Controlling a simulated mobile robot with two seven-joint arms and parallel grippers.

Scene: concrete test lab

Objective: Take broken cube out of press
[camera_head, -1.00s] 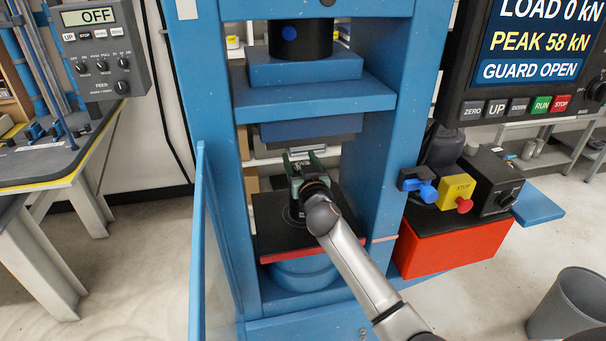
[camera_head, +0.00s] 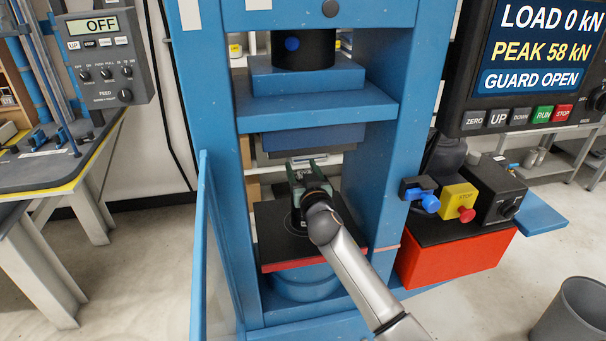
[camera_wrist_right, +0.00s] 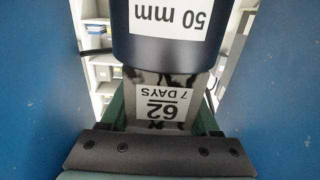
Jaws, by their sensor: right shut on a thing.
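My right gripper (camera_head: 306,168) reaches into the blue press (camera_head: 400,130), between its black lower platen (camera_head: 275,235) and its blue upper block (camera_head: 315,137). A dark cylinder (camera_wrist_right: 135,42) labelled 50 mm adjoins the cube. The labels appear upside down there. The arm largely hides the cube in the head view. My left gripper is out of view.
The clear guard door (camera_head: 210,250) stands open at the left. A blue column (camera_head: 385,200) flanks the right. A red box (camera_head: 440,262) with a yellow stop box (camera_head: 458,200) stands beyond it. The display (camera_head: 545,50) reads LOAD 0 kN and GUARD OPEN.

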